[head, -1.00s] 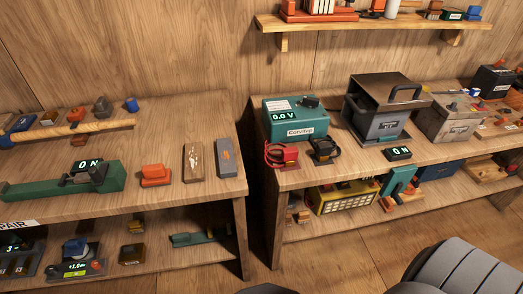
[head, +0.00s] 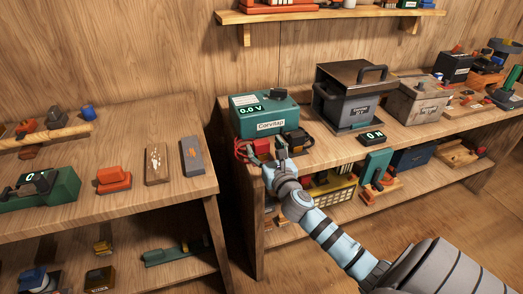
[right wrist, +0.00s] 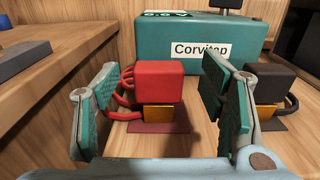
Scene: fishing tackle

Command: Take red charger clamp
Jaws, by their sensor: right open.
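The red charger clamp (right wrist: 155,82) is a red block with red cable loops on its left and a yellow-orange lower part. It stands on the right workbench in front of the teal charger marked "Corvitap" (right wrist: 210,65). In the head view the red clamp (head: 261,147) is partly hidden by my right gripper (head: 268,162). In the right wrist view the open fingers of my right gripper (right wrist: 166,105) stand left and right of the clamp, with a gap on the right side. The black clamp (right wrist: 275,82) sits just outside the right finger. My left gripper is out of view.
A dark metal box with a handle (head: 350,95) stands right of the charger. A small display block (head: 372,137) lies near the bench edge. A lower shelf holds a yellow unit (head: 333,190). The left workbench (head: 130,190) is separated by a gap.

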